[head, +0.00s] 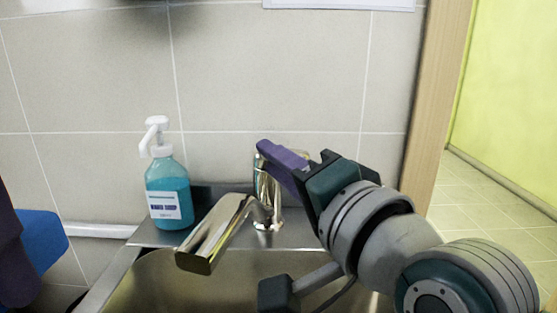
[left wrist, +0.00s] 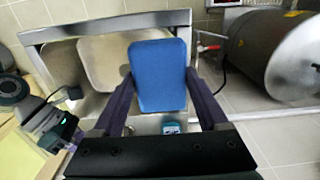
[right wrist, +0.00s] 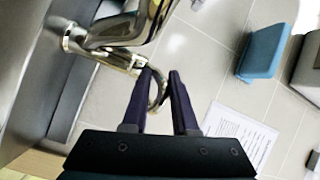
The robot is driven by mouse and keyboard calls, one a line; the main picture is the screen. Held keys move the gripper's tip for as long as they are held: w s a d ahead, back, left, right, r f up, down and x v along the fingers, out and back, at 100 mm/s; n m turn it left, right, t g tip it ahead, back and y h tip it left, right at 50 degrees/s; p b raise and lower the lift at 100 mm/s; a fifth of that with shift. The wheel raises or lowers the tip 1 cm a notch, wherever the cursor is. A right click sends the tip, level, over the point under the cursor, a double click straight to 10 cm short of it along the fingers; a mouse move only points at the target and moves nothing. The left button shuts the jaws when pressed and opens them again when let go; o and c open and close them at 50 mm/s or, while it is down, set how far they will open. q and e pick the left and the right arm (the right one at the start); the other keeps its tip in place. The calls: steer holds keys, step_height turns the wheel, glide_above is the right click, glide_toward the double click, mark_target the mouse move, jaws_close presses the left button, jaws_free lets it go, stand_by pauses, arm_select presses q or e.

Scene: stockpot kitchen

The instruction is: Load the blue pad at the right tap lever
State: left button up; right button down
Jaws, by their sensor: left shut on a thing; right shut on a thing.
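The blue pad (left wrist: 158,75) is a flat rounded block between the fingers of my left gripper (left wrist: 160,88), which is shut on it. In the head view, the pad (head: 42,243) shows at the lower left edge, beside a purple finger. The steel tap (head: 266,190) stands behind the sink with its spout (head: 215,235) toward the front left. My right gripper (head: 268,150) is at the top of the tap. In the right wrist view, its fingers (right wrist: 162,76) are shut on the thin looped metal lever (right wrist: 125,58). The head view hides most of the lever behind the gripper.
A teal soap bottle (head: 168,195) with a white pump stands left of the tap. The steel sink (head: 150,280) lies in front. A large steel vessel (left wrist: 295,65) stands beyond the sink in the left wrist view. The tiled wall (head: 270,80) is close behind the tap.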

steer(key=shift+a+r, duration=0.1)
steer(key=shift+r, duration=0.35)
arm_select(q)
steer(key=shift+r+p, duration=0.55)
arm_select(e)
steer(key=shift+r, duration=0.3)
arm_select(q)
step_height(320, 180, up, 2)
steer(key=shift+r+p, duration=0.25)
steer(key=shift+p, duration=1)
arm_select(e)
steer(key=shift+w+r+g, duration=0.15)
steer(key=shift+r+g, duration=0.15)
steer(key=shift+r, duration=0.1)
arm_select(q)
steer(key=shift+r, duration=0.25)
steer(key=shift+f, duration=0.2)
arm_select(e)
steer(key=shift+f, duration=0.25)
steer(key=c, duration=1.1)
jaws_free()
steer(key=shift+o, duration=1.2)
steer(key=shift+w+a+f, duration=0.1)
steer(key=shift+f, duration=0.05)
steer(key=shift+f+h, duration=0.1)
steer(key=shift+h, duration=0.2)
